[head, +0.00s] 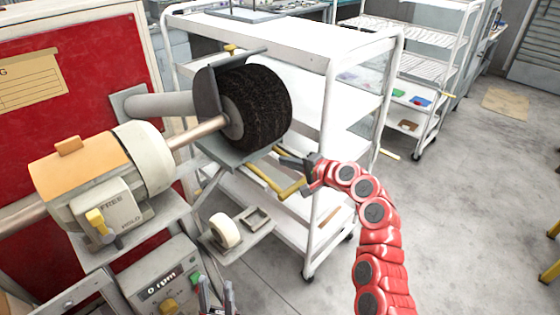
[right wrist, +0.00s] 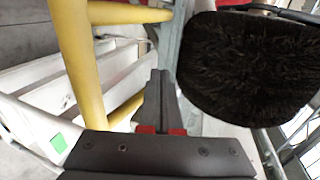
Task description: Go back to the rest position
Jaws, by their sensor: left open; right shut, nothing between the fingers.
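The black buffing brush (head: 256,107) sits on its shaft on the machine, and it fills the upper right of the right wrist view (right wrist: 250,68). My right gripper (head: 288,161) is shut and empty, just below and right of the brush, close to the yellow bent handle (head: 283,188). In the right wrist view its closed fingers (right wrist: 160,95) lie between a yellow bar (right wrist: 82,65) and the brush. I cannot tell whether they touch the bar. My left gripper (head: 217,297) is open at the bottom edge, near the control box (head: 165,283); its arm is mostly out of view.
The motor housing (head: 80,170) with a yellow knob stands at left before a red panel (head: 95,70). A small shelf holds a white roll (head: 225,230). A white cart (head: 325,75) stands behind my right gripper.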

